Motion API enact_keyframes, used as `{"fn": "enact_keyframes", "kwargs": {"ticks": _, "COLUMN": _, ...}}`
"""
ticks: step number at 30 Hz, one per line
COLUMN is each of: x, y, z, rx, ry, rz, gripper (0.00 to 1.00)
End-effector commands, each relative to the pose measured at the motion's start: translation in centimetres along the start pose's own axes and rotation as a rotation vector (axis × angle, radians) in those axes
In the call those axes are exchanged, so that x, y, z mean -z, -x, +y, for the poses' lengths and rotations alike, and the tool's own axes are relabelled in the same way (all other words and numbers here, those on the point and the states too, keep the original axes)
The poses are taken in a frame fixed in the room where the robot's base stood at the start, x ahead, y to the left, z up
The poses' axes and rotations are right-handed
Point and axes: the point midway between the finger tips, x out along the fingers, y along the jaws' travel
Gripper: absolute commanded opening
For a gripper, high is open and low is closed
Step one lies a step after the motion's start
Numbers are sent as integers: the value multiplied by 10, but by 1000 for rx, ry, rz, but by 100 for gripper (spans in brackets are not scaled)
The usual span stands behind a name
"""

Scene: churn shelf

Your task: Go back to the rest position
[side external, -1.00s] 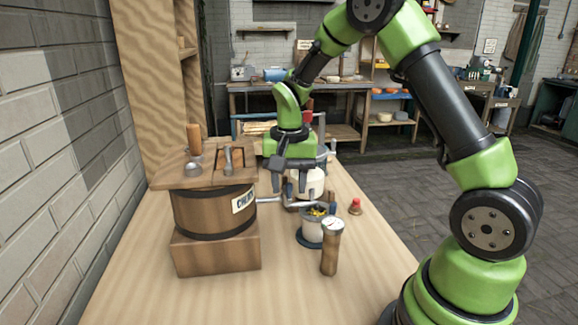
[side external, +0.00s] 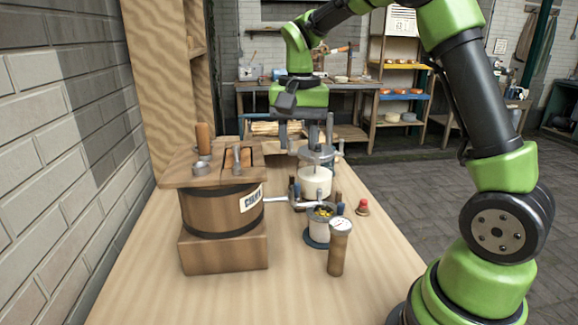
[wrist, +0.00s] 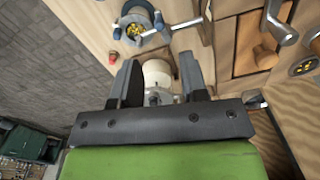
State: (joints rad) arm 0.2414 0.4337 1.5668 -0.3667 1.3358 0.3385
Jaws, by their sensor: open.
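My gripper (side external: 298,138) hangs open and empty above the bench, pointing down, behind and above the wooden churn. In the wrist view its two fingers (wrist: 157,72) stand apart, with a pale round-topped container (wrist: 157,74) seen below and between them. In the side view a white container (side external: 315,182) stands under a grey press-like plate, just below and right of the gripper. The gripper touches nothing that I can see.
The wooden churn (side external: 222,210) with a lidded top stands on a block at left. A tall shelf (side external: 160,80) rises behind.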

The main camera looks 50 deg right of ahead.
Motion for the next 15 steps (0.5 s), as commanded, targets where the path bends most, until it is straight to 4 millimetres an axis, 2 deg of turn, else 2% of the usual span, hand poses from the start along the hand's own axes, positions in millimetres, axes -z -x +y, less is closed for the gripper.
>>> {"fn": "enact_keyframes", "kwargs": {"ticks": 4, "x": -6, "y": 6, "z": 0, "rx": 16, "ry": 18, "rz": 10, "gripper": 40}}
{"fn": "enact_keyframes", "kwargs": {"ticks": 7, "x": -22, "y": 23, "z": 3, "rx": 62, "ry": 70, "rz": 40, "gripper": 40}}
{"fn": "enact_keyframes", "kwargs": {"ticks": 12, "x": -72, "y": 58, "z": 17, "rx": 191, "ry": 222, "rz": 128, "gripper": 40}}
{"fn": "enact_keyframes", "kwargs": {"ticks": 15, "x": -103, "y": 71, "z": 31, "rx": 273, "ry": 317, "rz": 187, "gripper": 40}}
